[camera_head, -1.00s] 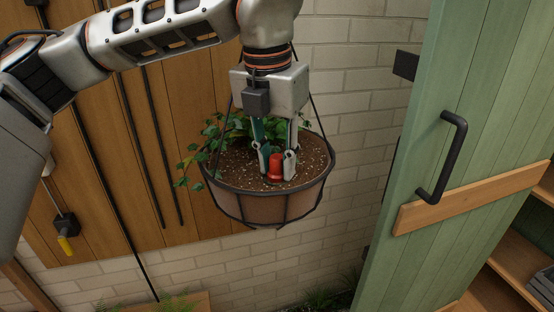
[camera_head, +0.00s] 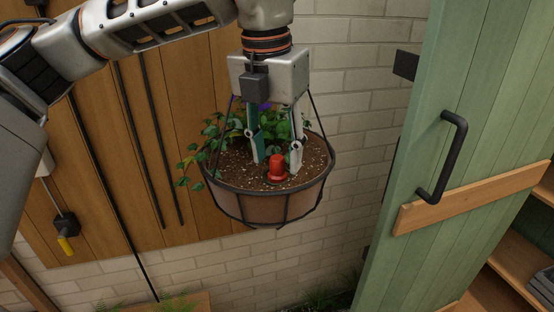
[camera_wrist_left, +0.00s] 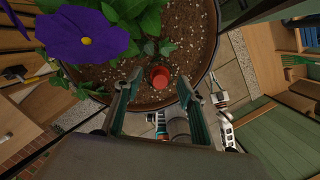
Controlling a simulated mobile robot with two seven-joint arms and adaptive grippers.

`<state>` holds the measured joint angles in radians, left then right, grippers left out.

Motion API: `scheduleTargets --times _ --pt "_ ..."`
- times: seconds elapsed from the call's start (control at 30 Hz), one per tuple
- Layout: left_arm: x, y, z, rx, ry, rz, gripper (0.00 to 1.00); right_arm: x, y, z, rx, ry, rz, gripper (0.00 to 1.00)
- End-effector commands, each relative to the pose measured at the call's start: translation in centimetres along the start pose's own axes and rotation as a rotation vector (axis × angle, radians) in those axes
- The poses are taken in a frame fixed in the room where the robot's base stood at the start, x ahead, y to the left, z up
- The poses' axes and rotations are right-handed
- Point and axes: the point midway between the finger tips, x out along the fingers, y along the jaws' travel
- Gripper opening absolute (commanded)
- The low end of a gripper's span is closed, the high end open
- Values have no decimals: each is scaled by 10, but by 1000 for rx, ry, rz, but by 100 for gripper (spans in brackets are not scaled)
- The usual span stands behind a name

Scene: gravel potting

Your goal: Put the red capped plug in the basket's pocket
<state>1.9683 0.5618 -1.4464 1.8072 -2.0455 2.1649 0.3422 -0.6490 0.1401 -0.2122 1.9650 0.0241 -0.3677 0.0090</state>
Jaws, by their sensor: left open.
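The red capped plug (camera_head: 277,168) stands upright in the soil of the hanging basket (camera_head: 262,205), near its front rim. In the left wrist view the plug (camera_wrist_left: 159,77) shows as a red round cap in the soil, beyond and between the open fingers. My left gripper (camera_head: 275,165) is open and empty, just above and behind the plug, one finger on either side; it also shows in the left wrist view (camera_wrist_left: 158,90). The pocket around the plug's base is hard to make out. My right gripper does not show in the head view.
Green leaves (camera_head: 215,140) and a purple flower (camera_wrist_left: 85,35) fill the basket's back and left. Thin dark hangers (camera_head: 316,112) rise from its rim. A green door (camera_head: 450,170) with a black handle stands at the right. A brick wall (camera_head: 350,110) lies behind.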

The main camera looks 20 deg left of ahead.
Motion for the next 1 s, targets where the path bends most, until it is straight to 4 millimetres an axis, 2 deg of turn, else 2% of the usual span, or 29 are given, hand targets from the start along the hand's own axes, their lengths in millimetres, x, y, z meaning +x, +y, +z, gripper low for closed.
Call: scheduleTargets --times 0.3,0.5,0.7,1.0 --pt "-67 0 1 -2 -6 1 40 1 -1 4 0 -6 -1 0" --pt "-93 0 0 -1 -3 2 40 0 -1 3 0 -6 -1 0" --pt "-101 0 0 0 -1 1 40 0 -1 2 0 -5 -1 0" --pt "-101 0 0 0 -1 1 40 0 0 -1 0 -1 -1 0"
